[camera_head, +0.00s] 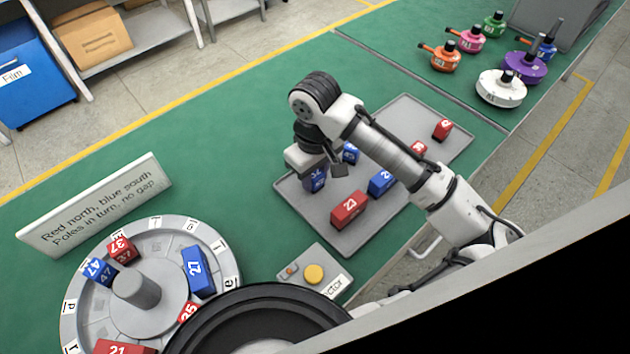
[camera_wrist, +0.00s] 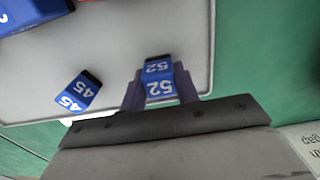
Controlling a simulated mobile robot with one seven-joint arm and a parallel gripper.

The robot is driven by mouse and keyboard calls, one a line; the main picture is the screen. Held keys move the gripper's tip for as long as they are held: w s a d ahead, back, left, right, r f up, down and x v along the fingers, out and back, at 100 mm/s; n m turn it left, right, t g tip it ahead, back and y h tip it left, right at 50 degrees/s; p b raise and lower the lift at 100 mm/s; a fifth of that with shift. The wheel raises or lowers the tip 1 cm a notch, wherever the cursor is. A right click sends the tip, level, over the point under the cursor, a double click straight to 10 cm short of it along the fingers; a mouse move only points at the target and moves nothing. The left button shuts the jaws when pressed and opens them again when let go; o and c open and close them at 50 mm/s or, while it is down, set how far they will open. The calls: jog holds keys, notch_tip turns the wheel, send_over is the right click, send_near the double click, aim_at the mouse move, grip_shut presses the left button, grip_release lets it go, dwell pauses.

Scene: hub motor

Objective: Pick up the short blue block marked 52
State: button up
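The short blue block marked 52 (camera_wrist: 159,86) lies between my fingertips in the wrist view, with a narrow gap showing at its sides. In the head view the block (camera_head: 314,181) shows at the left corner of the grey tray (camera_head: 312,222), directly below my gripper (camera_head: 322,171). My gripper is open around the block (camera_wrist: 160,78), with the fingers low beside it. The gripper body hides part of the block in the head view.
A blue block marked 45 (camera_wrist: 77,92) lies close by on the tray. A red block marked 23 (camera_head: 349,210), another blue block (camera_head: 382,182) and a small red block (camera_head: 442,129) are also there. A round fixture (camera_head: 82,303) with blocks stands at lower left.

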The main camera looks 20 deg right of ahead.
jog(key=c, duration=0.5)
